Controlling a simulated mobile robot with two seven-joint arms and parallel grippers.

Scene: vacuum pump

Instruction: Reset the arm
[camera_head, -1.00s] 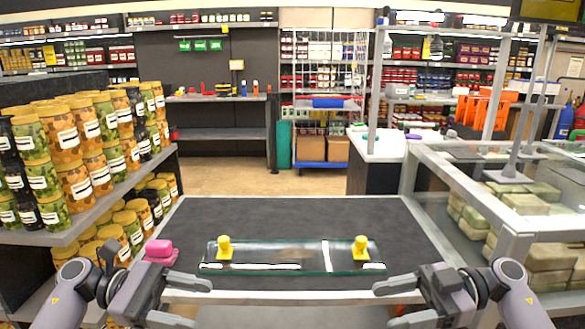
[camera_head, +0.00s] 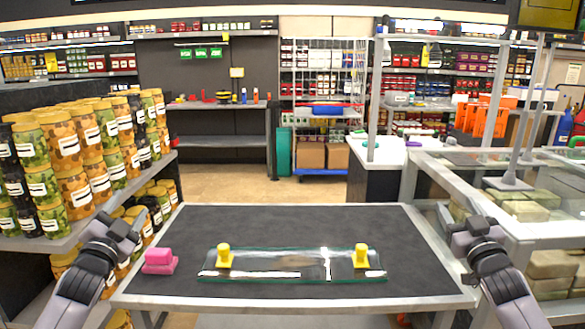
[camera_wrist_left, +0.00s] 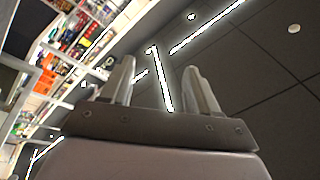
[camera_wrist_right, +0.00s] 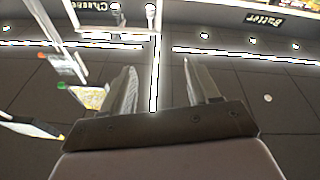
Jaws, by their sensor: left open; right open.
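My left gripper (camera_head: 128,226) is raised at the left side of the table, beside the stacked jars, and points up and away. The left wrist view shows its two fingers (camera_wrist_left: 157,85) apart with nothing between them. My right gripper (camera_head: 462,226) is raised at the table's right edge, near the glass case. The right wrist view shows its fingers (camera_wrist_right: 157,88) apart and empty. A clear glass panel (camera_head: 292,264) with two yellow knobs (camera_head: 224,256) lies flat on the dark table (camera_head: 290,225). Neither gripper touches it.
Shelves of camouflage and orange jars (camera_head: 68,140) stand close on the left. A glass-sided case (camera_head: 470,200) with wrapped blocks stands on the right. The table's back half is clear.

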